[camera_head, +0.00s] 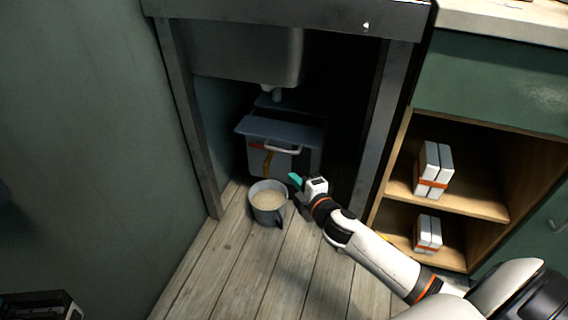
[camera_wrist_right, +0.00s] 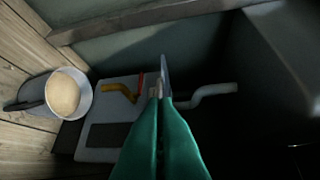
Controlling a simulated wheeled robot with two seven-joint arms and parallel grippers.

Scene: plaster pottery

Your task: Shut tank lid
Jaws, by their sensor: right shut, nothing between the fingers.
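The tank (camera_head: 257,160) is a pale grey box under the sink, with an orange and yellow marking on its front. Its blue-grey lid (camera_head: 265,129) lies over the top and juts toward the front; whether it sits flush cannot be told. A white handle (camera_head: 283,148) shows at the front, and a pale bent bar (camera_wrist_right: 212,91) shows in the wrist view. My right gripper (camera_head: 296,179), with teal fingers, is shut and empty, low in front of the tank's right side. In the wrist view its fingers (camera_wrist_right: 160,98) overlap the tank (camera_wrist_right: 97,153). My left gripper is not in view.
A grey mug-like pot (camera_head: 268,215) with beige contents stands on the plank floor, left of my gripper. The sink basin (camera_head: 245,55) and its drain hang above the tank. Cabinet posts stand on both sides. Shelves (camera_head: 470,200) with white boxes are at the right.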

